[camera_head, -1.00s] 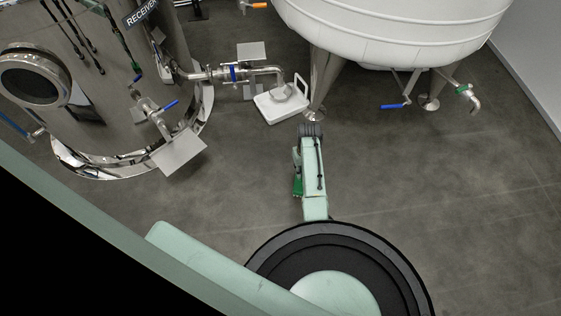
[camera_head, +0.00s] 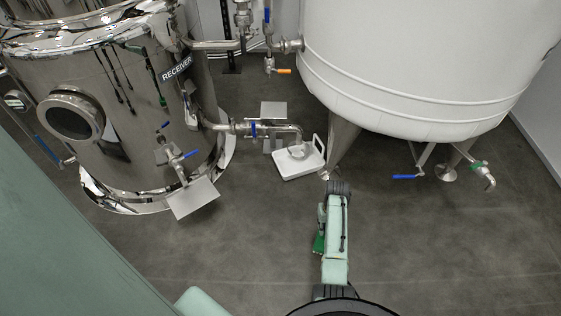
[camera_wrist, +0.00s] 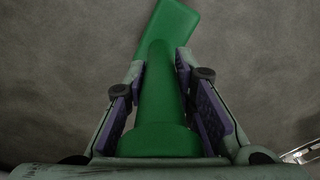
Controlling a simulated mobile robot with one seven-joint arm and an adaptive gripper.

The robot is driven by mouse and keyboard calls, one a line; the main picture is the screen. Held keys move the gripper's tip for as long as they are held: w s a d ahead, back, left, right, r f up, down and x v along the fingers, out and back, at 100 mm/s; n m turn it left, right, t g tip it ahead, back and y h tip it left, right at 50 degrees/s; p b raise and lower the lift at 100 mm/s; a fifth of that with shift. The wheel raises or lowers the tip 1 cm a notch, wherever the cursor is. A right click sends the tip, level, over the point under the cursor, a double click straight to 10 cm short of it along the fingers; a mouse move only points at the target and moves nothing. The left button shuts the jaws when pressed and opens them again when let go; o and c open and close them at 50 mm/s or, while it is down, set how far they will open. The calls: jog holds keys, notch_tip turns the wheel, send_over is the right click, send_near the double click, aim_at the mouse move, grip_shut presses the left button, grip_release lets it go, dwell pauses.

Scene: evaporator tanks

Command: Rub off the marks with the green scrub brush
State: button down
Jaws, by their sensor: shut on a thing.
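The green scrub brush (camera_wrist: 162,95) is in my gripper (camera_wrist: 162,62) in the wrist view. Its handle lies between the two purple-padded fingers, and its flat end points away over the grey floor. The bristles are not in sight. In the head view a small green part of the brush (camera_head: 318,243) shows at the left of my forearm, above bare floor and apart from both tanks. I cannot make out any marks for sure. Thin dark streaks show on the steel receiver tank (camera_head: 130,140), but they could be reflections.
A large white tank (camera_head: 400,75) on legs stands at the back right, with a blue-handled valve (camera_head: 405,177) beneath. A blue-handled valve (camera_head: 178,160) juts from the receiver. A white tray-like thing (camera_head: 298,160) sits between the tanks. The floor at right is clear.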

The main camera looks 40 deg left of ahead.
jog(key=shift+r+p, duration=1.7)
jog(key=shift+r, duration=0.6)
